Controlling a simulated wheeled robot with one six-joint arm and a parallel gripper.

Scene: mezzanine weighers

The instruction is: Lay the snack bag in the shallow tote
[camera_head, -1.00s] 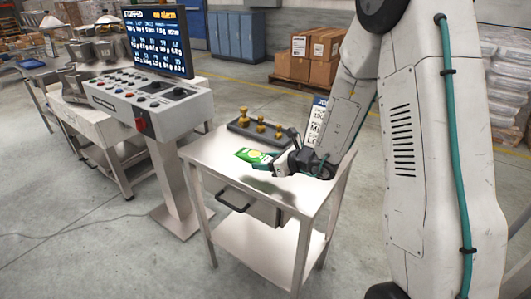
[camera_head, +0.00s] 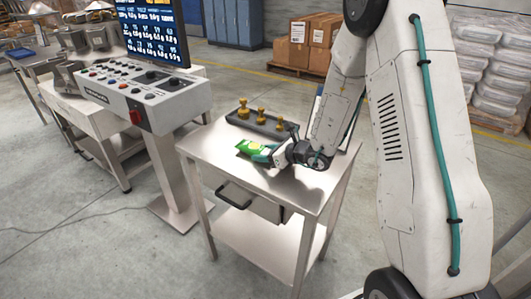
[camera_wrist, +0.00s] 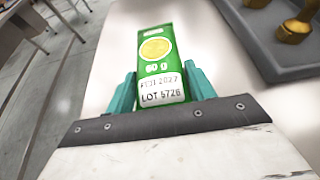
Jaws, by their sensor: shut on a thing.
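The snack bag (camera_head: 252,148) is green with a yellow round picture and a white label. In the wrist view the bag (camera_wrist: 157,52) shows "60 g" and a lot number, and stands out ahead between two teal fingers. My gripper (camera_head: 270,152) is shut on the bag, over the steel table near its left rear part. In the wrist view my gripper (camera_wrist: 162,92) has a finger on each side of the bag. I cannot tell whether the bag touches the tabletop.
The steel table (camera_head: 290,190) has a drawer and a lower shelf. A dark tray (camera_head: 272,129) with several brass weights lies at its back, beside the bag. A control console (camera_head: 150,95) with a screen stands to the left. The table's front is clear.

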